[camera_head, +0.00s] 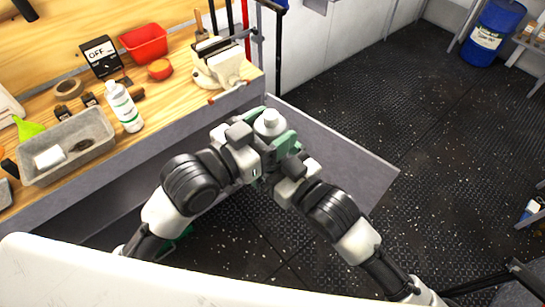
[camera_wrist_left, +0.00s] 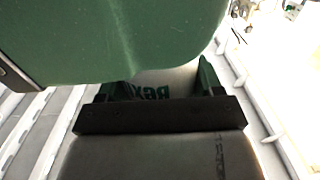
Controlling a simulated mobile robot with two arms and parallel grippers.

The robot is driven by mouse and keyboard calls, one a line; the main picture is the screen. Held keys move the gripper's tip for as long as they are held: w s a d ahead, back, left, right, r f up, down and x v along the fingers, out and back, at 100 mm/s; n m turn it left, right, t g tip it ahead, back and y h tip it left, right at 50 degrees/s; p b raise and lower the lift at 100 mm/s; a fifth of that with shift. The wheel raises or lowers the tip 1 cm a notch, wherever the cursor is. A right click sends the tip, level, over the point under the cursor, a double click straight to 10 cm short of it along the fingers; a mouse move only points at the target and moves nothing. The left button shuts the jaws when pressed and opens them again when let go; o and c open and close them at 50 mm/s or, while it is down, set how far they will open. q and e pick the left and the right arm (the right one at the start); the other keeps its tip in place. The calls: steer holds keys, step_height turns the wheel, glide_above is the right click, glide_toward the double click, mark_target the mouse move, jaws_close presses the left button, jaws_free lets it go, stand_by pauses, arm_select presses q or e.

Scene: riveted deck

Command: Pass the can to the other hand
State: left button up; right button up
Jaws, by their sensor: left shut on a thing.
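The can (camera_head: 270,124), with a pale rounded top, stands roughly upright between my two grippers, above the floor in front of the bench. My left gripper (camera_head: 262,150) is shut on it. In the left wrist view a pale surface with dark green lettering, likely the can (camera_wrist_left: 165,84), shows between green finger parts. A large green shape fills the upper left of that view, and I cannot tell what it belongs to. My right gripper (camera_head: 287,158) is close against the can's right side. Its fingers are largely hidden, so I cannot tell whether it grips. The can's lower part is hidden.
The wooden bench (camera_head: 165,100) at the left holds a grey tray (camera_head: 98,151), a white bottle (camera_head: 124,107), a red bin (camera_head: 144,44) and a vise (camera_head: 218,62). A blue drum (camera_head: 492,30) stands far right. The dark floor at the right is mostly clear.

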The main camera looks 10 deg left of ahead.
steer(key=c, duration=0.9)
arm_select(q)
steer(key=o, duration=1.5)
arm_select(e)
steer(key=shift+r, duration=0.1)
steer(key=shift+c, duration=1.1)
